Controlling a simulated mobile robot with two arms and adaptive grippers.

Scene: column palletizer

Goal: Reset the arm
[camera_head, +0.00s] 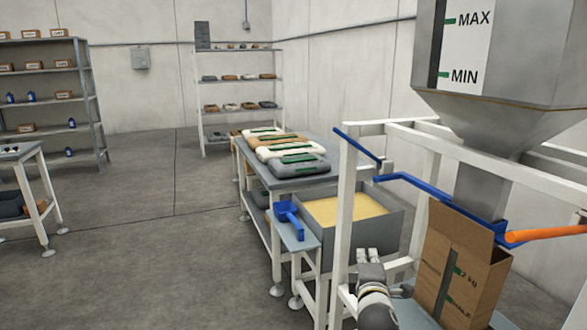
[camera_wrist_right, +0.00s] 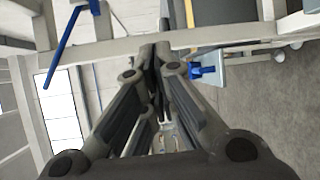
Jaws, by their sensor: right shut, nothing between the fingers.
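My right gripper (camera_head: 370,268) shows at the lower right of the head view, in front of the white frame of the hopper stand. In the right wrist view its fingers (camera_wrist_right: 155,50) are closed together with nothing between them. The finger tips are close to a pale frame bar; I cannot tell whether they touch it. My left gripper does not show in either view.
A hopper (camera_head: 500,90) hangs above an open cardboard box (camera_head: 462,265) at the right. A grey bin (camera_head: 362,245) of yellow grain and a blue scoop (camera_head: 289,217) stand behind my gripper. A table with bags (camera_head: 295,165) is farther back. The floor (camera_head: 150,240) at left is clear.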

